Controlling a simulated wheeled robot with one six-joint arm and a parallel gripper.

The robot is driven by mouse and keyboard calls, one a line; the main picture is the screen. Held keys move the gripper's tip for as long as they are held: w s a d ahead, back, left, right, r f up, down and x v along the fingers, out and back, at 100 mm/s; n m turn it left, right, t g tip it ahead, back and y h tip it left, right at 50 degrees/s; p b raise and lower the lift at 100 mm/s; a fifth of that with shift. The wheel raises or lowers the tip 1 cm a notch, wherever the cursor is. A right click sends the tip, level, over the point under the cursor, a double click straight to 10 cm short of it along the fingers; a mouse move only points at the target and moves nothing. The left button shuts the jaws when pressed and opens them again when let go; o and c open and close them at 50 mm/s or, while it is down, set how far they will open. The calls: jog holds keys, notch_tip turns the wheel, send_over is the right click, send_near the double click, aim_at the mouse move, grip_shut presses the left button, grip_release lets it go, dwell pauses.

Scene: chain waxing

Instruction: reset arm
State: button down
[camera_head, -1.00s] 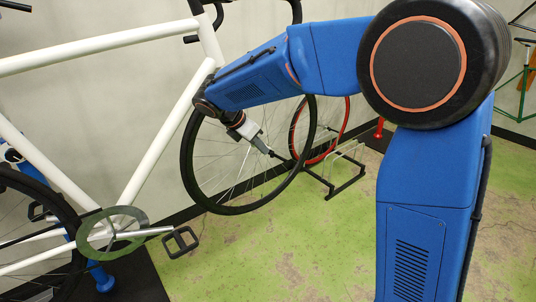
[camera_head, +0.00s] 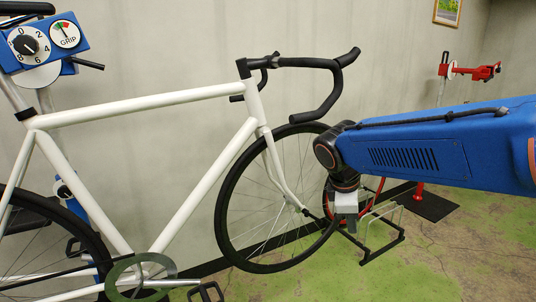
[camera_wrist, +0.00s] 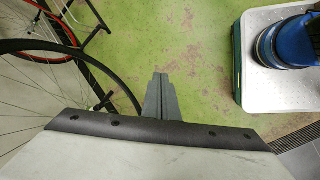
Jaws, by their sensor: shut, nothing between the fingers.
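My gripper (camera_wrist: 162,92) points down at the floor in the wrist view, with its fingers together and nothing between them. In the head view the gripper body (camera_head: 345,203) hangs from my blue arm, in front of the lower right part of the bike's front wheel area. Its fingertips are hard to make out there. The white bicycle (camera_head: 150,106) with black drop handlebars stands at the left, its frame apart from the gripper. Its chainring (camera_head: 140,272) shows at the bottom left, and the chain is mostly out of view.
A blue clamp unit with dials (camera_head: 44,43) holds the bike at the top left. A red repair stand (camera_head: 470,72) stands at the back right. A black floor rack (camera_head: 381,250) sits below the gripper. Green floor (camera_head: 300,284) lies clear in front.

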jog(key=s+d+f+m+y, duration=0.1)
jog(key=s+d+f+m, duration=0.1)
jog(key=s+m, duration=0.3)
jog(key=s+d+f+m+t+y, duration=0.1)
jog(key=s+m, duration=0.3)
jog(key=s, duration=0.5)
jog(key=s+d+f+m+t+y, duration=0.1)
jog(key=s+d+f+m, duration=0.2)
jog(key=s, duration=0.4)
jog(key=d+m, duration=0.1)
jog(key=m, duration=0.1)
jog(key=shift+s+f+m, duration=0.15)
jog(key=shift+f+m, duration=0.1)
jog(key=shift+m, duration=0.05)
